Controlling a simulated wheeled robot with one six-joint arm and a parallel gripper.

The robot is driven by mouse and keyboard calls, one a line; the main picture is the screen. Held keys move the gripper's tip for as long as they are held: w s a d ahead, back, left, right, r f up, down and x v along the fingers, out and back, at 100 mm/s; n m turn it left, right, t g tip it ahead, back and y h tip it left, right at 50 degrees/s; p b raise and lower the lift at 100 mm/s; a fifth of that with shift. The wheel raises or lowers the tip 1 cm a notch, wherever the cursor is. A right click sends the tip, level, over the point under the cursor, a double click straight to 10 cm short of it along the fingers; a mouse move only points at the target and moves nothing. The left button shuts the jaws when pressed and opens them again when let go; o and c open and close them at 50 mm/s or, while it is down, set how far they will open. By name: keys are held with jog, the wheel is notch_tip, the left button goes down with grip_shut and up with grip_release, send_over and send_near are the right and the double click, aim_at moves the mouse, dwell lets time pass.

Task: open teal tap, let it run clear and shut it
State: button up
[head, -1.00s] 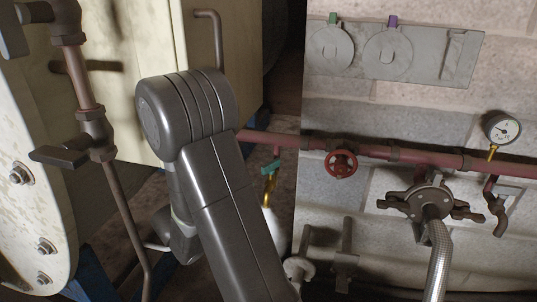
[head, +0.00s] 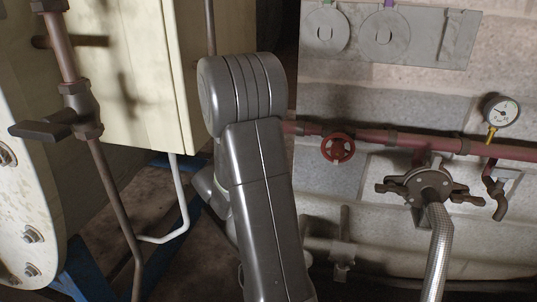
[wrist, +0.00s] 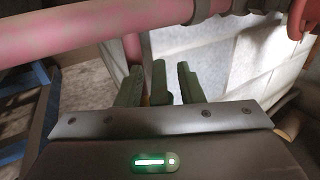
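The teal tap is hidden behind my arm in the head view. In the wrist view, my gripper (wrist: 160,92) has two dark green fingers apart, below the pink-red pipe (wrist: 110,27). A narrow green piece (wrist: 158,80) stands between them, with small gaps showing on both sides. It looks like the tap's lever seen end-on, but its shade is close to the fingers', so I cannot be sure. A short branch pipe (wrist: 133,48) drops from the main pipe just behind the fingers. The tap's spout and any flow are out of sight.
A red handwheel (head: 338,147) sits on the pipe right of my arm. A gauge (head: 501,112) and a clamped coupling with a braided hose (head: 437,255) are further right. At the left are a brown pipe with a black-levered valve (head: 45,131) and a cream cabinet (head: 130,80).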

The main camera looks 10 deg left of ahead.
jog(key=shift+w+d, duration=0.2)
jog(key=shift+w, duration=0.1)
jog(key=shift+c, duration=0.4)
grip_shut()
jog(key=shift+n+t+y+b, duration=0.95)
jog(key=shift+n+y, duration=0.55)
jog(key=shift+y, duration=0.7)
jog(key=shift+a+n+t+y, duration=0.15)
jog(key=shift+n+y, duration=0.5)
jog(key=shift+y, duration=0.35)
jog(key=shift+a+n+t+y, duration=0.1)
jog(key=shift+n+y, duration=0.55)
jog(key=shift+y, duration=0.35)
jog(key=shift+n+y, duration=0.3)
jog(key=shift+y, duration=0.2)
